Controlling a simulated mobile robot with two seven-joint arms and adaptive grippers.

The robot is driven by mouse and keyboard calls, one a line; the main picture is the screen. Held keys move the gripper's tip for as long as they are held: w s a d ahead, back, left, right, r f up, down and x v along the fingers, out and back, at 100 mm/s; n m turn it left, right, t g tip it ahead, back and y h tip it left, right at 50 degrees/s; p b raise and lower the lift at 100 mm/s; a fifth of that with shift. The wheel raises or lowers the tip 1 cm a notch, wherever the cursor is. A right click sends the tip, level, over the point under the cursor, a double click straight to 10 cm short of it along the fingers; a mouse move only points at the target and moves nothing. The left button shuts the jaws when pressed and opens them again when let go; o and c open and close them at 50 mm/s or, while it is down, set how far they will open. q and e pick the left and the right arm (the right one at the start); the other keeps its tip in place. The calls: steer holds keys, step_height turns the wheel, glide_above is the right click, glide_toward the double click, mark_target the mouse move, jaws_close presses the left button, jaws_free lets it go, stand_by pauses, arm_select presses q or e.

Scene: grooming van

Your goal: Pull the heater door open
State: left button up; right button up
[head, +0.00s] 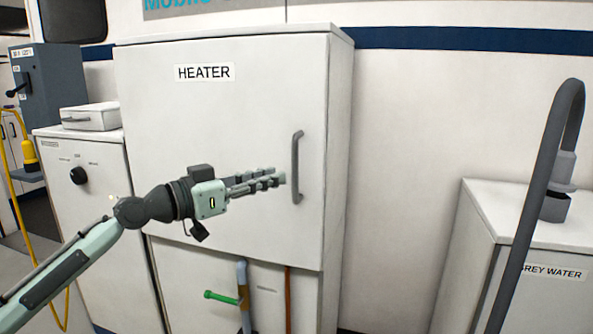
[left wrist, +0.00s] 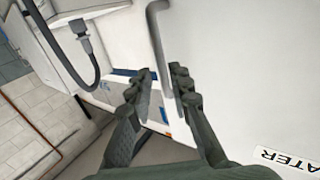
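The heater door (head: 225,130) is a white panel labelled HEATER, and it looks shut on its cabinet. A grey vertical bar handle (head: 297,168) is near its right edge. My left gripper (head: 278,179) points right, its fingertips just left of the handle in the head view. In the left wrist view the gripper (left wrist: 162,72) is open, with a gap between its two dark fingers. The handle (left wrist: 157,40) runs down toward that gap, close to the right finger; its lower part is partly hidden. I cannot tell whether they touch. My right gripper is not in view.
Below the door are a green valve lever (head: 221,297) and pipes. A white cabinet with a black knob (head: 78,175) stands at left. The grey water cabinet (head: 545,225), with a thick grey hose (head: 530,190), stands at right. Open space lies between it and the heater.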

mark_target(295, 196)
arm_select(q)
steer(key=p+x, duration=0.1)
steer(key=x, duration=0.5)
steer(key=shift+w+d, duration=0.25)
steer(key=shift+w, duration=0.1)
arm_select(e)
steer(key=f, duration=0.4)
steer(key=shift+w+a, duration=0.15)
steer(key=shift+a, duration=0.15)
arm_select(q)
jaws_close()
